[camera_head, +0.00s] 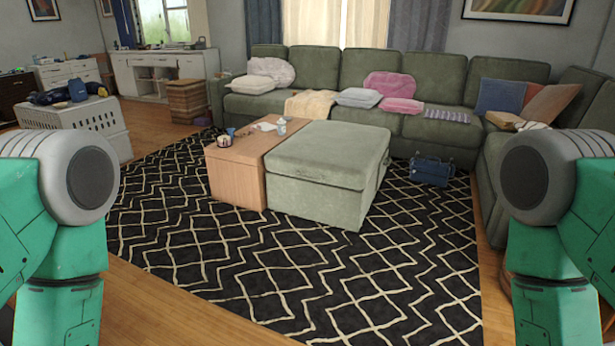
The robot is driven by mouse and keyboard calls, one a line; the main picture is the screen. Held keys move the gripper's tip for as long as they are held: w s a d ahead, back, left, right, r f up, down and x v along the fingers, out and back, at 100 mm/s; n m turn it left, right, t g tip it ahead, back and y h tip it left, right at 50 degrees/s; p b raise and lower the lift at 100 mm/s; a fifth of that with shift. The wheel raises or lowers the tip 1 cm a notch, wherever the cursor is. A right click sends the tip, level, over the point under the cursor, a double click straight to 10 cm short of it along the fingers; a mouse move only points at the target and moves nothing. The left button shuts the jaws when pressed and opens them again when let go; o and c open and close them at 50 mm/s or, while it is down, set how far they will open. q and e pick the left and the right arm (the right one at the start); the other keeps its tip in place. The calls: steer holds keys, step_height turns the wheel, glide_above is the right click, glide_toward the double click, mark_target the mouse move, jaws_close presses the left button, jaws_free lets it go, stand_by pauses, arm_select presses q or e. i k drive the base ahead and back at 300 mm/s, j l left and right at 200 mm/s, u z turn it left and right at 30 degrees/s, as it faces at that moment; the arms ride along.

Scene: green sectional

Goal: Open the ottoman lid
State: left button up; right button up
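The green ottoman (318,190) stands on the black patterned rug in the middle of the room. Its padded lid (330,151) lies flat on top and looks closed. A light wood side table (236,172) stands against its left side. Parts of my two green and grey arms show at the left and right edges of the picture. Neither of my grippers is in view, and nothing of mine is near the ottoman.
The rug (330,280) is clear in front of the ottoman. A green sectional (440,125) with cushions runs behind it and along the right. A blue bag (431,171) sits on the rug to its right. Small items, including a bottle (281,126), stand on the wood table. A white crate (75,118) is at left.

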mark_target(348, 164)
steer(key=i+l+z, duration=0.1)
steer(key=i, duration=0.25)
steer(key=i+l, duration=0.3)
steer(key=i+l+z, duration=0.15)
steer(key=i, duration=0.25)
steer(key=i+j+z, duration=0.15)
steer(key=i+j, duration=0.15)
steer(key=i+j+z, duration=0.15)
steer(key=i+j, duration=0.2)
steer(key=i+j+z, duration=0.2)
steer(key=i+j, duration=0.2)
steer(key=i+j+z, duration=0.15)
steer(key=i+j, duration=0.15)
steer(key=i+j+z, duration=0.15)
steer(key=j, duration=0.45)
steer(key=i+j+z, duration=0.15)
steer(key=i+j, duration=0.2)
steer(key=j, duration=0.15)
steer(key=i+j, duration=0.1)
steer(key=j, duration=0.4)
steer(key=i+j+z, duration=0.15)
steer(key=j, duration=0.4)
